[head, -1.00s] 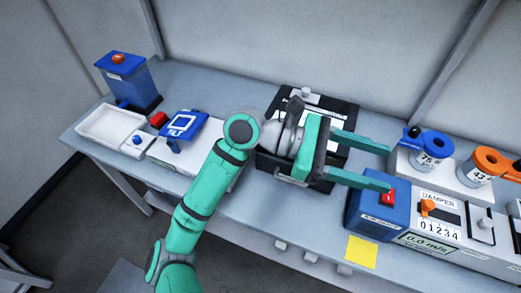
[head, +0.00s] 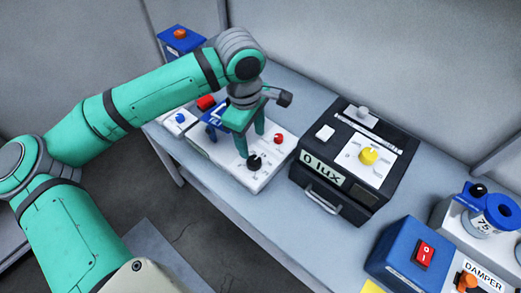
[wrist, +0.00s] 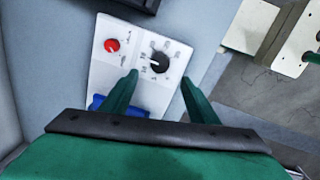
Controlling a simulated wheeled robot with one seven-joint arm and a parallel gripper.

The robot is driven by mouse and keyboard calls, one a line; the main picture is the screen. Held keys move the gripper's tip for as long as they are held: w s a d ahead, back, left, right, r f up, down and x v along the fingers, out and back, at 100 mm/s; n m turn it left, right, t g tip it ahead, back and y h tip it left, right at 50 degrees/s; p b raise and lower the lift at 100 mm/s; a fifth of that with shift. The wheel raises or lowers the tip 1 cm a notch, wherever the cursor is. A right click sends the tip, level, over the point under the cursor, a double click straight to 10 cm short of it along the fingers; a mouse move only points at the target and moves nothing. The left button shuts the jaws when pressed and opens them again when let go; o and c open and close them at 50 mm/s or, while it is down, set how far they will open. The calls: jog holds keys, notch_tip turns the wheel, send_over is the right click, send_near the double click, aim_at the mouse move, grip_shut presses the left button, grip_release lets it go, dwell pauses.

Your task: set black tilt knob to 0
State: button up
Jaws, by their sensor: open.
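The black tilt knob (head: 254,163) sits on the front part of a white instrument box (head: 230,178). In the wrist view the black knob (wrist: 159,63) shows with a white pointer line and a printed scale around it; the scale figures are too small to read surely. My gripper (head: 250,142) is open, fingers pointing down above the box. In the wrist view its two green fingers (wrist: 160,85) are spread, with the knob between and just beyond their tips. The fingers appear apart from the knob and empty.
A red knob (head: 278,139) sits beside the black one on the same box. A blue part (wrist: 120,106) of the box lies under my gripper. A black lux box (head: 330,208) with a yellow knob (head: 369,155) stands to the right. A blue switch box (head: 405,255) is farther right.

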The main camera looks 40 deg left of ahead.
aim_at(254, 161)
jog(key=f, duration=0.9)
jog(key=shift+w+a+f, duration=0.1)
jog(key=shift+w+f, duration=0.1)
jog(key=shift+f, duration=0.15)
jog(key=shift+w+a+f, duration=0.1)
jog(key=shift+f, duration=0.4)
jog(key=c, duration=1)
